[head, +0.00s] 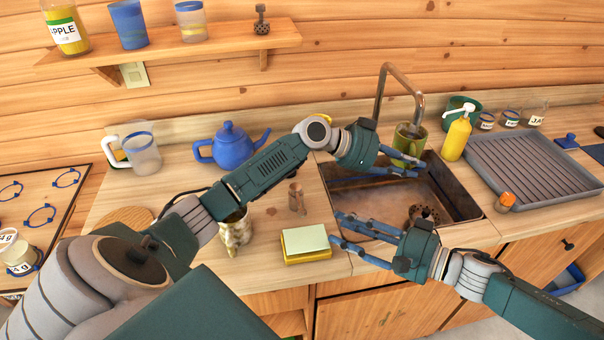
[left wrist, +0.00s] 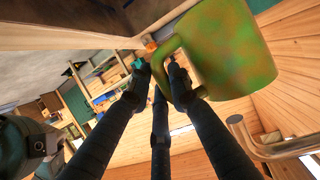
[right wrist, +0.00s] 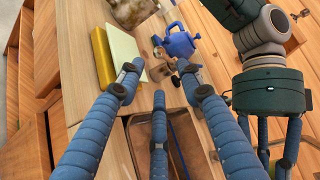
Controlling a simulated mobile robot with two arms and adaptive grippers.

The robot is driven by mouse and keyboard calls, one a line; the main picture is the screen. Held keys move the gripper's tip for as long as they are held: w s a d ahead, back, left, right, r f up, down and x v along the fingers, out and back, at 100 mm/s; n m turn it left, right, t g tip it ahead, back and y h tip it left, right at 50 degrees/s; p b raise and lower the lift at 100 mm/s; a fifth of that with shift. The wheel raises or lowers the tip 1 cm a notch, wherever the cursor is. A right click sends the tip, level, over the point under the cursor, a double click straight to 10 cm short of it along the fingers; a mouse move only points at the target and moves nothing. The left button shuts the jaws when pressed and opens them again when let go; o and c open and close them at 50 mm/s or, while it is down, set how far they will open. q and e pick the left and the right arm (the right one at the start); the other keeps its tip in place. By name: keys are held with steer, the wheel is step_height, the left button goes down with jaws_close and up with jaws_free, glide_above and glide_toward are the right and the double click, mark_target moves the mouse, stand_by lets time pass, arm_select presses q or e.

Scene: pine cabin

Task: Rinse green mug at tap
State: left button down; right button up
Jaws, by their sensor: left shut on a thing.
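The green mug (head: 409,140) is upright over the sink (head: 464,200), right below the spout of the tap (head: 418,98). My left gripper (head: 420,168) is shut on its handle; the mug shows large with its handle between the fingertips in the left wrist view (left wrist: 235,50). The tap's pipe (left wrist: 240,135) shows beside the mug there. I cannot make out any water running. My right gripper (head: 337,228) is open and empty above the sink's front left edge, its fingers spread in the right wrist view (right wrist: 155,80).
A blue teapot (head: 228,145) is behind. A yellow soap bottle (head: 457,138) and grey drying rack (head: 530,165) are to the right.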

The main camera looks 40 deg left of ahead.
mark_target(302, 211)
steer(key=x, duration=1.2)
jaws_close()
